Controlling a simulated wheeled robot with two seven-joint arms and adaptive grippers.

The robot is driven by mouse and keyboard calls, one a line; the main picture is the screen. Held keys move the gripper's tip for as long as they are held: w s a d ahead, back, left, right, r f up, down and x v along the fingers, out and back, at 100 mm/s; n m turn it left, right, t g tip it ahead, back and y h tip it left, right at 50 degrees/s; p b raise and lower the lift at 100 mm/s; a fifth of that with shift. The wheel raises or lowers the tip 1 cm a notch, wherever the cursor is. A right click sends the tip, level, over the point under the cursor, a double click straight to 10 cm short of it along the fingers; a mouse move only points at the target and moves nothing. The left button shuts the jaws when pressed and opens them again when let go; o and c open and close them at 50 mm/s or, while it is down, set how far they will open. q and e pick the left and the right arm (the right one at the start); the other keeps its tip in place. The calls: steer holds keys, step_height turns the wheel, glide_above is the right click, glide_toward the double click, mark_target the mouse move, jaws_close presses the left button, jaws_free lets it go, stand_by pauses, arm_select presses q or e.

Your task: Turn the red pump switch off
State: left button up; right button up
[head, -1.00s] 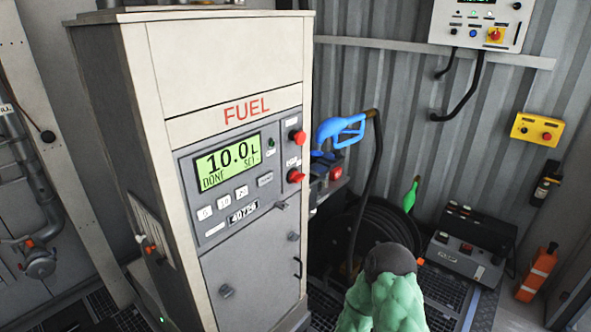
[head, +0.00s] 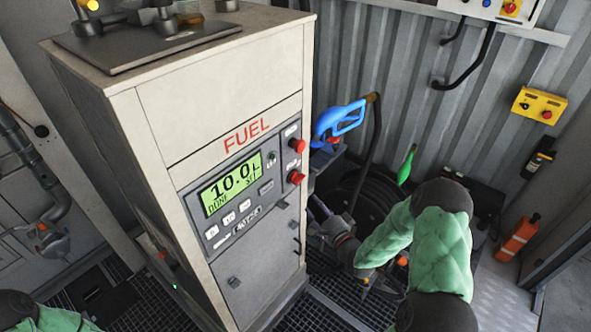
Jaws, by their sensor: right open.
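The beige fuel dispenser (head: 215,145) shows 10.0 L and DONE on its green display (head: 231,184). Two red knobs are on the right edge of its front panel, an upper one (head: 298,146) and a lower one (head: 295,178). A small red part (head: 162,255) also shows on its left side. I cannot tell from their labels which is the pump switch. My right gripper (head: 319,209) is open, low and right of the dispenser, below the knobs and apart from them. Its fingertips are small and partly unclear. My left gripper is out of view.
A blue fuel nozzle (head: 340,119) hangs right of the dispenser, with a black hose (head: 368,165) below. A yellow button box (head: 539,105) is on the corrugated wall. An orange extinguisher-like object (head: 517,237) stands at right. Open space lies before the panel.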

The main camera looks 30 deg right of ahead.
mark_target(298, 179)
steer(key=w+p, duration=0.1)
steer(key=w, duration=1)
steer(key=shift+r, duration=0.4)
steer(key=shift+s+d, duration=0.1)
jaws_close()
